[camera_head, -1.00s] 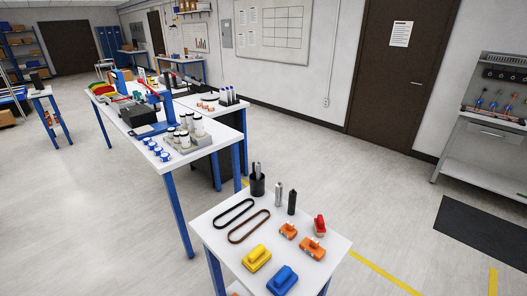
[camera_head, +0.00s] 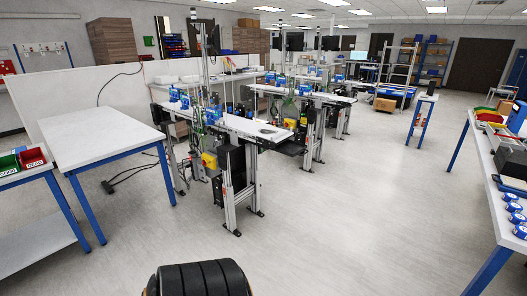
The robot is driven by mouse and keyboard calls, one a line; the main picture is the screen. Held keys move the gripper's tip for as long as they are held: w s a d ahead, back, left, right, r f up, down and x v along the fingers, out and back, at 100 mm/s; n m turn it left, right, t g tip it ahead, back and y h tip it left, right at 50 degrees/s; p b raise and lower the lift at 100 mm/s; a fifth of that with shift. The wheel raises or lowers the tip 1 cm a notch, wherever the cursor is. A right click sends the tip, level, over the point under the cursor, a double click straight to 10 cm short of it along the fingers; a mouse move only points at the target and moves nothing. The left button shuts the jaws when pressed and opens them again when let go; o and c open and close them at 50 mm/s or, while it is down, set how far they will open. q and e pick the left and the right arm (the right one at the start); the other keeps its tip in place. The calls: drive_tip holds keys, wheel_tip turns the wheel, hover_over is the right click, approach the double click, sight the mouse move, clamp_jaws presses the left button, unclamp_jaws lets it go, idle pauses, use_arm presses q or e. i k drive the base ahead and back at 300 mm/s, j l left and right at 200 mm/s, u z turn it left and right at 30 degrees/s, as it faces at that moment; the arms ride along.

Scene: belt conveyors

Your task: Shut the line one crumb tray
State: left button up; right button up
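The nearest belt conveyor (camera_head: 237,124) stands in the middle of the view, its near end towards me, on grey metal legs. A dark flat piece (camera_head: 291,149) juts out at the right of its near end; I cannot tell whether it is the crumb tray. No tray is clearly recognisable, and I cannot read any line number from here. A second conveyor (camera_head: 318,96) stands behind it to the right. Neither of my grippers is in view.
A white table with blue legs (camera_head: 98,134) stands left of the conveyors, with cables on the floor beside it. Red and green bins (camera_head: 33,157) are at the far left. A workbench (camera_head: 487,180) runs along the right edge. The floor (camera_head: 340,220) between is clear.

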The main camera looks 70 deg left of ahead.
sight(292, 149)
drive_tip(key=u, duration=1.8)
drive_tip(key=i+j+u, duration=0.1)
drive_tip(key=i, duration=0.95)
drive_tip(key=i+j+u, duration=0.15)
drive_tip(key=i, duration=0.95)
